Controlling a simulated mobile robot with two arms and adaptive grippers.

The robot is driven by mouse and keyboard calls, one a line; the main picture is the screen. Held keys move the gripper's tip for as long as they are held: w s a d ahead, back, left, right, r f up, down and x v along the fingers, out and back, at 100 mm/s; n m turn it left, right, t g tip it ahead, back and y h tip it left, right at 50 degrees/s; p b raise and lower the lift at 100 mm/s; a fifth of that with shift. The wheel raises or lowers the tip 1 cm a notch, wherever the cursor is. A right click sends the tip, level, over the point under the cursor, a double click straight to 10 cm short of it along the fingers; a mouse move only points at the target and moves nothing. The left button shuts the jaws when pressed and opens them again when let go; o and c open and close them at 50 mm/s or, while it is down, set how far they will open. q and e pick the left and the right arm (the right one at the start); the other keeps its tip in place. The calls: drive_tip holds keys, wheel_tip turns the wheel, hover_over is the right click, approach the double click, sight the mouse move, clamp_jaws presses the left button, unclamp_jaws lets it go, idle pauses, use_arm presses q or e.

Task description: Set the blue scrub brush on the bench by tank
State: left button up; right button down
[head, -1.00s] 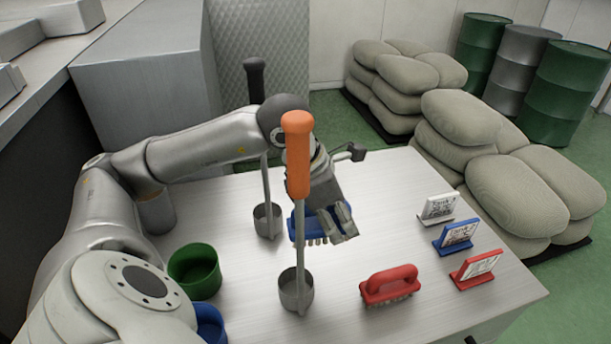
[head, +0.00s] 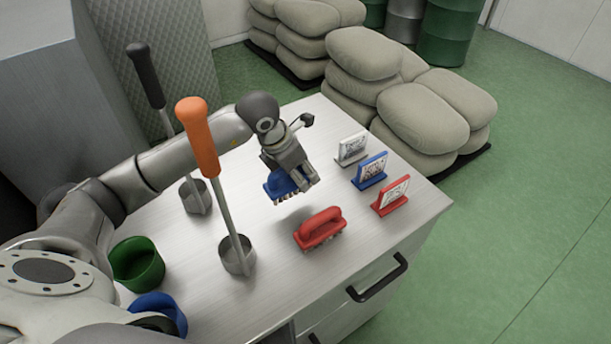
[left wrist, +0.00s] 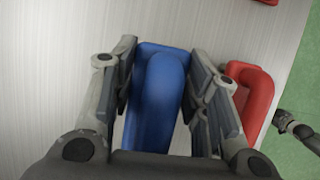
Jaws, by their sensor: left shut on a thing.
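My left gripper (head: 300,182) is shut on the blue scrub brush (head: 276,188), bristles down. The brush is over the bench (head: 205,295), between the orange-handled ladle and the tank signs; a shadow beneath suggests a small gap. In the left wrist view the blue brush (left wrist: 155,105) lies between both fingers (left wrist: 165,70). Three tank signs stand towards the bench's right end: white (head: 352,150), blue (head: 370,172) and red (head: 391,196). Their text is too small to read. My right gripper is out of view.
A red brush (head: 320,228) sits just in front of the held brush. An orange-handled ladle (head: 198,130) and a black-handled one (head: 145,75) stand upright to the left. Green (head: 137,262) and blue (head: 160,308) cups sit nearer me. Sacks (head: 420,110) lie behind the bench.

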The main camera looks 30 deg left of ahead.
use_arm(q)
drive_tip(key=shift+w+d+f, duration=0.2)
drive_tip(key=shift+w+f, duration=0.5)
drive_tip(key=shift+f, duration=0.2)
drive_tip(key=shift+w+f+p, duration=0.1)
drive_tip(key=shift+f+p, duration=0.25)
drive_tip(key=shift+p, duration=0.2)
wheel_tip(320, 180, down, 2)
drive_tip(key=shift+f+p, duration=0.1)
drive_tip(key=shift+p, duration=0.5)
drive_tip(key=shift+f, duration=0.2)
drive_tip(key=shift+f, duration=0.1)
drive_tip(key=shift+f+b, duration=0.15)
drive_tip(key=shift+b, duration=0.15)
drive_tip(key=o, duration=1.1)
drive_tip(key=shift+c, duration=0.2)
